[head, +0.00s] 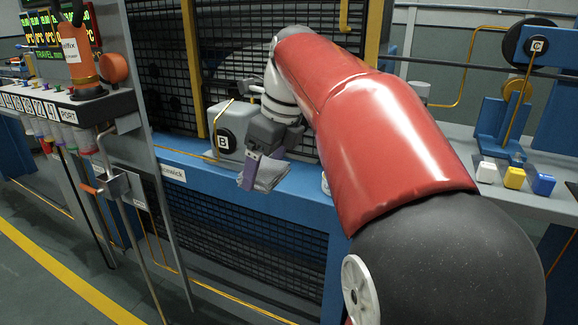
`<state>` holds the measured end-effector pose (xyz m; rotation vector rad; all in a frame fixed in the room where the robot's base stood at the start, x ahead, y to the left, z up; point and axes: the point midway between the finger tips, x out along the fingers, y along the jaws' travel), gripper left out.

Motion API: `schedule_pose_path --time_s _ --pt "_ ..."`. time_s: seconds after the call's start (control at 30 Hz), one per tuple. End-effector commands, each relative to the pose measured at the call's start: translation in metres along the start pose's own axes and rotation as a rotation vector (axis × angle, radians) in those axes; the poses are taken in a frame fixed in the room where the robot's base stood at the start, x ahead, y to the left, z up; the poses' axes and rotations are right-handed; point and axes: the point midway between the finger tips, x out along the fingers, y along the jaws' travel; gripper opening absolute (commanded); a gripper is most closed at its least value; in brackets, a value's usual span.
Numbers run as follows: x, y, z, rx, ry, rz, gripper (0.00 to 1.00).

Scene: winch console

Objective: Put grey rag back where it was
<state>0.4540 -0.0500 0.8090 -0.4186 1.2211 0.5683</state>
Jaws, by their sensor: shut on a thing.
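The grey rag (270,176) is a folded light-grey cloth at the blue ledge (205,166) in the middle of the head view. My gripper (250,172) points down at the rag and is shut on it. The rag shows to the right of the visible finger. I cannot tell whether the rag touches the ledge or hangs just above it. My red arm hides much of the ledge to the right.
A grey box marked B (229,130) stands on the ledge just behind and left of my gripper. Black mesh (240,60) rises behind. A lever panel (75,105) is at left. White, yellow and blue blocks (514,178) sit at right.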

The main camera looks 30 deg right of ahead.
Motion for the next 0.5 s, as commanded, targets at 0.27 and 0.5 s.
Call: schedule_pose_path --time_s 0.27,0.5 --pt "-0.001 -0.077 0.0 0.003 0.001 0.0 0.64" --pt "-0.001 -0.127 0.001 0.001 0.0 0.001 0.64"
